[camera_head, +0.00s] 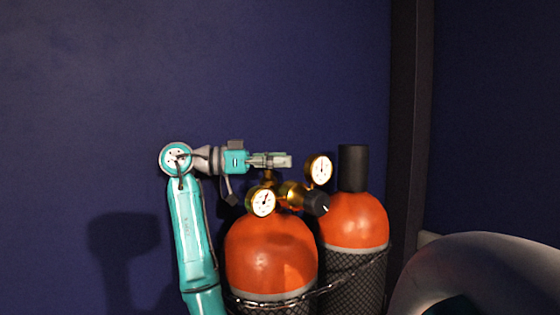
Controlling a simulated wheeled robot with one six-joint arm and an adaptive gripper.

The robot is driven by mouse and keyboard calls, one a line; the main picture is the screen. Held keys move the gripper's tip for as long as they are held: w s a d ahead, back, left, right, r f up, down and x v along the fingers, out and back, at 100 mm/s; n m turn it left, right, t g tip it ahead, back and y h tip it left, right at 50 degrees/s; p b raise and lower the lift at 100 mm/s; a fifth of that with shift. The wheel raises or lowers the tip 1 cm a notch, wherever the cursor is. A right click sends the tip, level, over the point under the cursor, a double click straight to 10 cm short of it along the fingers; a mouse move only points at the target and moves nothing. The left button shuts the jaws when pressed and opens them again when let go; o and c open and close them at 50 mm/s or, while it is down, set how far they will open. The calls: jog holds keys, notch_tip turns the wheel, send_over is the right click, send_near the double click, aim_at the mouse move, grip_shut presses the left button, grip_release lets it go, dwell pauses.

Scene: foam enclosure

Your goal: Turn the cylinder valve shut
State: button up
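Two orange gas cylinders stand against the blue wall. The left cylinder (270,255) carries a brass regulator (291,192) with two round gauges, one at the lower left (262,202) and one at the upper right (319,169), and a black knob (316,203). My gripper (286,160) points right, level above the left cylinder's top, just over the brass fitting (270,180). The cylinder valve's handwheel is not clearly visible; the gripper may hide it. The fingers look close together, but whether they are shut or touch anything cannot be told.
The right cylinder (356,222) has a black cap (353,168). A chain (325,287) runs across both cylinders, which have dark mesh around their lower parts. A dark vertical post (409,120) stands behind to the right. The wall area above is clear.

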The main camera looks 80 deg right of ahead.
notch_tip(320, 180, up, 10)
dwell(0.7)
jog(key=o, duration=0.4)
jog(key=shift+f, duration=0.1)
jog(key=shift+c, duration=0.2)
jog(key=w+a+f+n+t+h, duration=0.5)
jog(key=a+f+n+t+h, duration=0.5)
jog(key=a+n+t+h, duration=0.15)
jog(key=shift+m+y, duration=0.25)
jog(key=shift+m, duration=0.2)
jog(key=x, duration=1)
jog(key=shift+w+d+f, duration=0.1)
jog(key=shift+d, duration=0.3)
jog(key=shift+c, duration=0.3)
jog(key=c, duration=1.1)
